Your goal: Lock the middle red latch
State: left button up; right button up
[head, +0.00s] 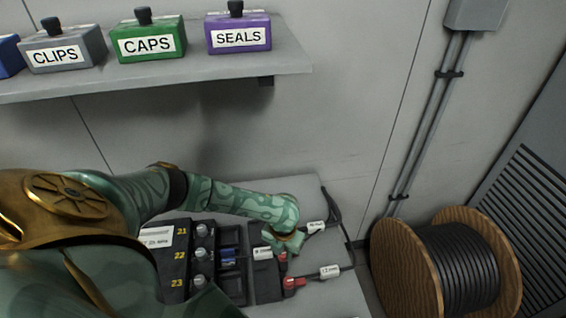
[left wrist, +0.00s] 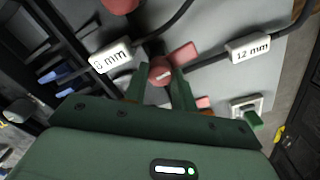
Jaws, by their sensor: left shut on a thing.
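My left gripper (head: 285,243) reaches over the right side of the black splicing unit (head: 205,262) in the head view. In the left wrist view its two green fingers (left wrist: 161,82) are shut on a red latch (left wrist: 161,70), one finger at each side of it. Only part of that latch shows past the fingers, and I cannot tell if it is locked. A second red latch (head: 294,283) sits nearer the front of the unit, clear of the gripper. Another red part (left wrist: 122,4) shows at the top edge of the wrist view. My right gripper is out of view.
Dark cables with white tags run beside the gripper; one tag reads 12 mm (left wrist: 250,47), another looks like 8 mm (left wrist: 110,57). A shelf (head: 290,65) with labelled boxes hangs above. A wooden cable reel (head: 400,262) stands right of the grey table (head: 335,297).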

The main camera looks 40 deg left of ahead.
pick_arm(q)
jog(key=n+p, duration=0.2)
jog(key=n, duration=0.1)
jog(key=shift+r+n, duration=0.15)
jog(key=shift+n, duration=0.15)
jog(key=n+p, duration=0.1)
jog(key=n, duration=0.2)
jog(key=shift+w+n+p, duration=0.1)
jog(key=shift+n+p, duration=0.2)
jog(key=n+p, duration=0.1)
jog(key=n, duration=0.2)
jog(key=shift+n+p, duration=0.3)
jog(key=shift+p, duration=0.05)
jog(key=n+p, duration=0.1)
jog(key=n, duration=0.2)
jog(key=shift+n, duration=0.3)
jog(key=n+p, duration=0.2)
jog(key=n, duration=0.4)
jog(key=shift+p, duration=0.3)
jog(key=n+p, duration=0.1)
jog(key=n, duration=0.4)
jog(key=shift+a+n, duration=0.1)
jog(key=shift+n, duration=0.3)
jog(key=o, duration=1)
